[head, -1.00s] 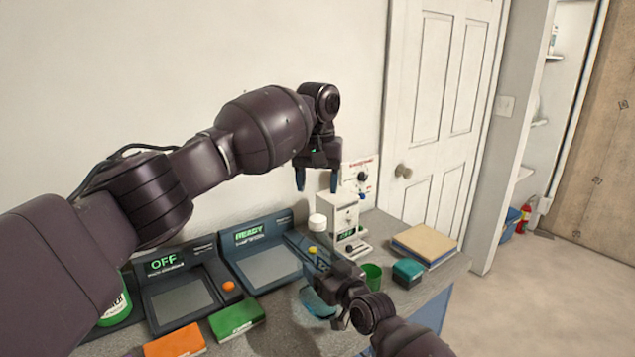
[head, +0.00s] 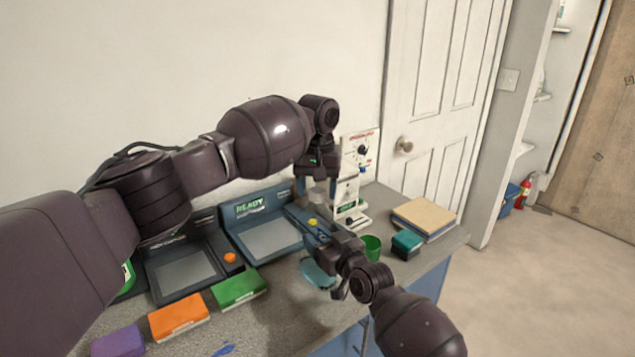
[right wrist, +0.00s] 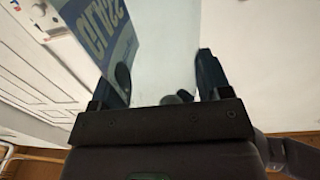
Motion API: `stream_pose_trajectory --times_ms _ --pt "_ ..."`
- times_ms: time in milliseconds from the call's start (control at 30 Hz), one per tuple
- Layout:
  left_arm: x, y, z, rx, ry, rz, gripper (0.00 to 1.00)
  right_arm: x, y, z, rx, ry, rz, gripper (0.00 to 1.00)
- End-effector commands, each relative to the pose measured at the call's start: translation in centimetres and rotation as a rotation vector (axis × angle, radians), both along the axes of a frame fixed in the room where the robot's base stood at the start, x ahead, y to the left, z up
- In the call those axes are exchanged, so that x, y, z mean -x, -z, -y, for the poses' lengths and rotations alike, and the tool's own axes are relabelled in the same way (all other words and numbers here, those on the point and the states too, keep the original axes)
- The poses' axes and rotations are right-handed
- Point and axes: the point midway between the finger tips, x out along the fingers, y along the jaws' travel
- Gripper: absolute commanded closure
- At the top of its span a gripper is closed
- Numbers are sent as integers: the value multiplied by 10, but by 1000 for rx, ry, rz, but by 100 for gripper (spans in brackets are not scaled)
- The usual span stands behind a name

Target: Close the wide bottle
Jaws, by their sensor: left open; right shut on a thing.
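My left gripper (head: 319,198) is open and points down in the head view, with its fingers around a pale, whitish piece that looks like the cap; contact cannot be told. My right gripper (head: 318,238) is just below it, shut on a pale, clear body that I take to be the wide bottle. In the right wrist view this bottle (right wrist: 165,45) fills the space between the fingers of my right gripper (right wrist: 158,75). The bottle's mouth is hidden, so I cannot tell how the cap sits on it.
A white device with a dial (head: 361,150) stands close behind the grippers. A green cup (head: 371,246), a teal box (head: 407,242) and a tan-topped stack (head: 424,216) are at the right. A bluish clear object (head: 317,273) lies below. Green (head: 239,288) and orange (head: 179,317) boxes are at the front.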

Motion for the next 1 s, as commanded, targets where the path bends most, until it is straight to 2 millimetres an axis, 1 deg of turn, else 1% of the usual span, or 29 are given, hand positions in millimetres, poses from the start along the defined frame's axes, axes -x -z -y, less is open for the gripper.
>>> stream_pose_trajectory --times_ms 167,400,500,633,733,1000 --pt "0 0 0 0 0 0 40 0 0 0 0 0 0 95" --pt "0 0 0 0 0 0 77 0 0 0 0 0 0 95" --pt "0 0 0 0 0 0 90 0 0 0 0 0 0 95" --pt "0 0 0 0 11 -1 90 0 0 0 0 0 0 95" --pt "0 0 0 1 76 -1 90 0 0 0 0 0 0 95" --pt "0 0 0 1 416 -1 90 0 0 0 0 0 0 95"
